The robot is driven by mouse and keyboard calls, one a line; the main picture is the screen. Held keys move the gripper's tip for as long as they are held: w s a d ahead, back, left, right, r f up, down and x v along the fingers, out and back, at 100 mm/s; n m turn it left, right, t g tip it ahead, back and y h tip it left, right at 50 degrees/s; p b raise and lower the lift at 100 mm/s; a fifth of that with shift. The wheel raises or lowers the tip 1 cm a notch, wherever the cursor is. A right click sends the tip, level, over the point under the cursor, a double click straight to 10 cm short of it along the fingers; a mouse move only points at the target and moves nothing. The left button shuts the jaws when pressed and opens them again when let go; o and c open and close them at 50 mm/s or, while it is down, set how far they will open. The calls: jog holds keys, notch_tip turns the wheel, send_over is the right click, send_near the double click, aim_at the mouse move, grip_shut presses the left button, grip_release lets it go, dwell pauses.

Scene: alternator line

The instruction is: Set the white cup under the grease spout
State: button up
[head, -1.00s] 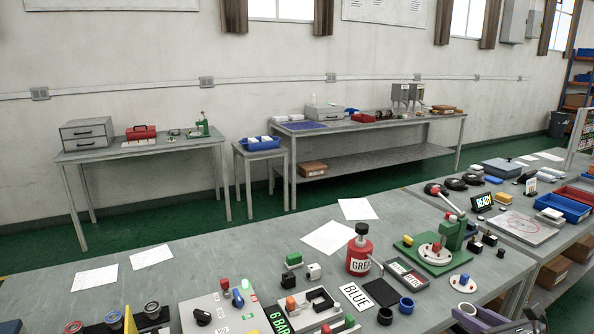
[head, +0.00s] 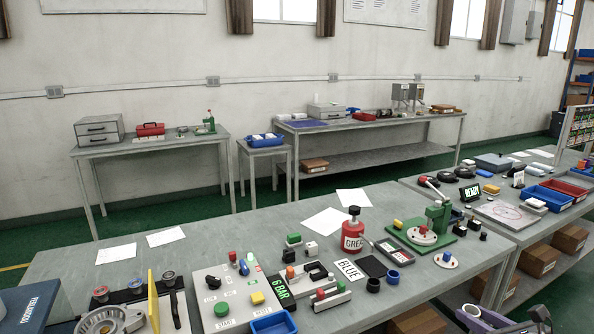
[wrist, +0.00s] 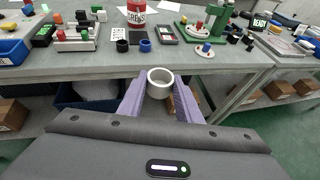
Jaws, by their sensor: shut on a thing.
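The white cup (wrist: 160,84) is held between the purple fingers of my gripper (wrist: 160,97) in the wrist view, its open mouth showing. It is in front of the bench's near edge, apart from the bench. In the head view only part of my gripper (head: 478,318) shows at the bottom right. The red grease can (head: 353,238) with a black knob stands on the bench, its thin spout (head: 371,246) reaching out to the right. The can also shows at the top of the wrist view (wrist: 137,15), cut off, with its spout unclear.
A green press (head: 430,228) stands to the right.

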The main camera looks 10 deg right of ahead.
jog(key=w+a+f+n+y, duration=0.1)
jog(key=w+a, duration=0.2)
jog(key=a, duration=0.7)
jog(key=w+a+f+y, duration=0.1)
jog(key=w+a, duration=0.2)
jog(key=a, duration=0.7)
jog(key=w+a+f+n+y, duration=0.1)
jog(key=w+a, duration=0.3)
jog(key=a, duration=0.6)
jog(key=shift+a+f+n+g, duration=0.3)
jog(key=shift+a+f, duration=0.05)
jog(key=shift+w+d, duration=0.1)
